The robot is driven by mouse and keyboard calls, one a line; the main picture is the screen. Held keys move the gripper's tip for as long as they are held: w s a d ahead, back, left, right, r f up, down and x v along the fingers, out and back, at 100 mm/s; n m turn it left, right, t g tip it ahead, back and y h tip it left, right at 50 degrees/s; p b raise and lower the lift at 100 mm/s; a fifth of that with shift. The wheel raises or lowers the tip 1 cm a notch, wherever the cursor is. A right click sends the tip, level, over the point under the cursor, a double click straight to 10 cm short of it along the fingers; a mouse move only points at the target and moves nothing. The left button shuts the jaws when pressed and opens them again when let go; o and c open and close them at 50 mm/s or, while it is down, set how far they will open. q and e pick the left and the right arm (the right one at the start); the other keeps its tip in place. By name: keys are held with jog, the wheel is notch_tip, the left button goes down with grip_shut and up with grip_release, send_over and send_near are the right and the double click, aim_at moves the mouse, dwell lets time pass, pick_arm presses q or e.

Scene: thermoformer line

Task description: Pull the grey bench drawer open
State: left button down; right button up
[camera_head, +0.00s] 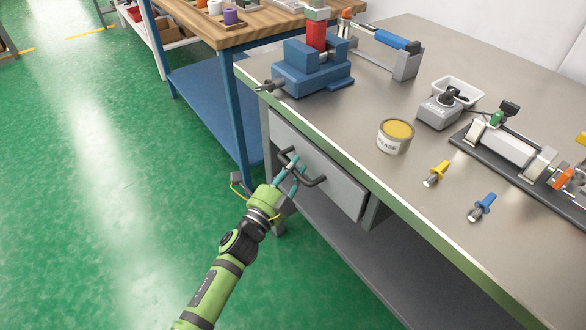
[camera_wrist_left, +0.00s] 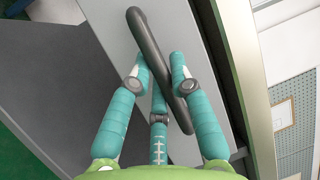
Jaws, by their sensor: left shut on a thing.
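The grey bench drawer (camera_head: 337,187) sits under the bench top at its front left. Its front looks about flush with the bench frame. A dark bar handle (camera_head: 312,183) runs along the drawer front. My left gripper (camera_head: 292,167) is at the handle, with its teal fingers shut around the bar. In the left wrist view the handle (camera_wrist_left: 148,42) passes at a slant between the fingers of the left gripper (camera_wrist_left: 163,72), and the grey drawer front (camera_wrist_left: 100,30) lies behind it. My right gripper is in neither view.
On the bench top (camera_head: 340,130) stand a blue vise (camera_head: 310,75), a grease tin (camera_head: 395,136), a grey device (camera_head: 439,112), and yellow (camera_head: 436,174) and blue (camera_head: 482,207) tools. A wooden table (camera_head: 230,32) stands behind. The green floor (camera_head: 110,190) in front is clear.

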pick_arm(q)
jog(key=shift+s+a, duration=0.15)
jog(key=shift+a, duration=0.1)
jog(key=s+a+p, duration=0.1)
jog(key=s+a, duration=0.1)
jog(key=a, duration=0.1)
jog(key=shift+s+a+p, duration=0.1)
jog(key=shift+s+p, duration=0.05)
jog(key=shift+p, duration=0.2)
jog(key=s+a+p, duration=0.2)
jog(key=s+a, duration=0.8)
jog(key=a, duration=0.4)
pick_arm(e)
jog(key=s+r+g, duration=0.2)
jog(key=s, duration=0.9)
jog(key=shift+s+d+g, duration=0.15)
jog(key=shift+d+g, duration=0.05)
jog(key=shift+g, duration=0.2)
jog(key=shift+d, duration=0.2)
pick_arm(q)
jog(key=c, duration=1.1)
grip_release()
jog(key=shift+c, duration=0.2)
jog(key=shift+o, duration=0.2)
